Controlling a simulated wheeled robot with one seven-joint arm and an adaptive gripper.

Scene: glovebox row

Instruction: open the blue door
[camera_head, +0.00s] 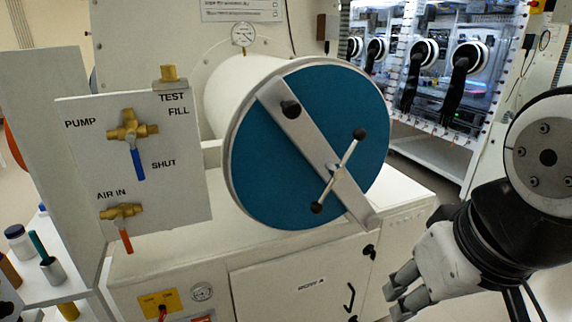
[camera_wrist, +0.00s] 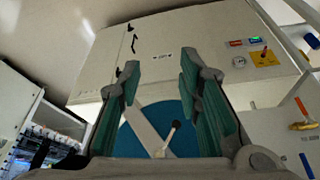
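The blue door (camera_head: 265,165) is a round disc on the end of a white cylinder, and it looks shut. A grey bar (camera_head: 305,145) crosses it diagonally, with a black knob (camera_head: 290,109) near its upper end. A thin rod handle (camera_head: 338,172) with black ball ends is mounted on the bar. My gripper (camera_head: 397,290) is to the lower right of the door, apart from it. In the wrist view my gripper (camera_wrist: 160,66) is open and empty, and the blue door (camera_wrist: 128,142) with a ball of the handle (camera_wrist: 175,124) shows between its fingers.
A valve panel (camera_head: 190,200) with a blue lever (camera_head: 138,163) and a red lever (camera_head: 126,241) stands left of the door. A white cabinet (camera_head: 300,270) lies below. A shelf with small containers (camera_head: 50,268) is at lower left. Gloveboxes (camera_head: 425,55) stand behind at right.

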